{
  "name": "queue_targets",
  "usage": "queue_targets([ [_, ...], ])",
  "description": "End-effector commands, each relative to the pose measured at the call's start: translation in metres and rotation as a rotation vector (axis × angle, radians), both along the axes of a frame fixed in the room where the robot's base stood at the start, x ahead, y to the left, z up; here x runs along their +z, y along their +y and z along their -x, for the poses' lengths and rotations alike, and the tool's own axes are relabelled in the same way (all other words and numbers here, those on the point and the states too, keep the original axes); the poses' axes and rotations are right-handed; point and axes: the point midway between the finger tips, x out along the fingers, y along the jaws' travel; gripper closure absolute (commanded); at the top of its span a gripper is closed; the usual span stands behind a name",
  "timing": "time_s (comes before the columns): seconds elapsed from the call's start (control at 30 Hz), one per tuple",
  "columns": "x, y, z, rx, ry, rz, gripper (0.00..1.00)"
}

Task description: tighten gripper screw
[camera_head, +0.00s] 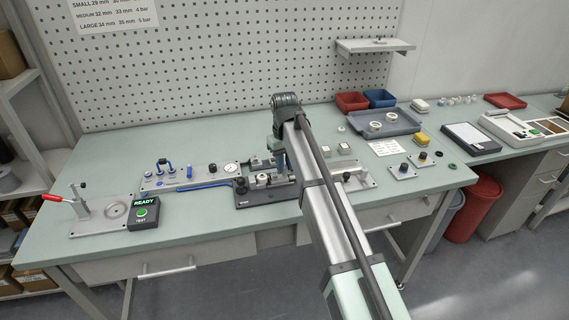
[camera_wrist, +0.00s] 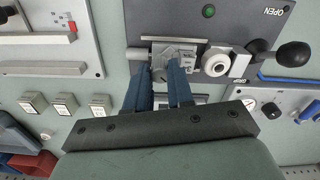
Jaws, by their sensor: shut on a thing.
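The clamp fixture (camera_head: 262,197) is a dark plate on the bench, also in the wrist view (camera_wrist: 150,20), where "OPEN" labels and a green dot show. On it sit a metal jaw block (camera_wrist: 188,51) and a pale round part with a dark centre (camera_wrist: 216,63). A lever with a black knob (camera_wrist: 293,54) stands beside them. My gripper (camera_head: 280,165) points down at the fixture. In the wrist view, its blue fingers (camera_wrist: 160,74) are shut on a small grey metal part (camera_wrist: 159,75) beside the jaw block. The fingers hide most of it; I cannot tell if it is the screw.
A panel with a dial and blue handles (camera_head: 195,174) lies left of the fixture. Further left are a "READY" test box (camera_head: 143,212) and a red-handled press (camera_head: 84,209). A grey tray (camera_head: 385,124) and bins (camera_head: 352,101) stand right. The front bench strip is clear.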

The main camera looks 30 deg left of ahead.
Motion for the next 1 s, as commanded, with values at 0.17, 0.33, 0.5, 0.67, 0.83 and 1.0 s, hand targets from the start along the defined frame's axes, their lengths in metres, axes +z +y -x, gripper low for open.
queue_targets([
  [0.17,0.0003,0.0002,-0.0002,-0.168,0.000,0.000,1.00],
  [0.33,0.0003,0.0003,-0.0002,-0.329,-0.001,-0.001,1.00],
  [0.5,0.0003,0.0003,-0.0002,-0.483,-0.001,-0.001,1.00],
  [0.67,0.0003,0.0003,-0.0002,-0.609,-0.001,-0.001,1.00],
  [0.83,0.0003,0.0003,-0.0002,-0.714,-0.001,-0.001,1.00],
  [1.0,0.0003,0.0003,-0.0002,-0.784,-0.001,-0.001,1.00],
])
